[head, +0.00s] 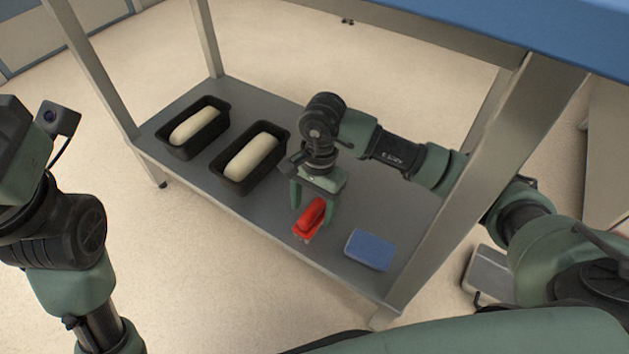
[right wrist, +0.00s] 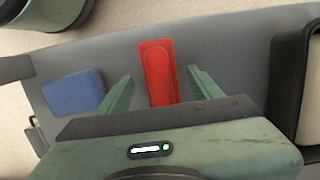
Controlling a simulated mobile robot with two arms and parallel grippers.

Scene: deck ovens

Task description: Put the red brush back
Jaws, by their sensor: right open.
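The red brush (head: 309,218) is on the grey lower shelf (head: 335,255) of the metal table, between a black loaf pan and a blue block. It also shows in the right wrist view (right wrist: 159,72), lying lengthwise between the fingers. My right gripper (head: 311,208) is open and points down over the brush, one finger on each side with gaps visible in the right wrist view (right wrist: 158,88). Part of the brush is hidden by the gripper in the head view. My left arm is at the left edge of the head view; its fingertips are not visible.
Two black pans (head: 250,158) (head: 192,127) with pale loaves stand on the shelf to the left. A blue block (head: 369,250) lies to the right of the brush. Table legs (head: 445,190) and the blue upper top (head: 520,30) frame the space around my right arm.

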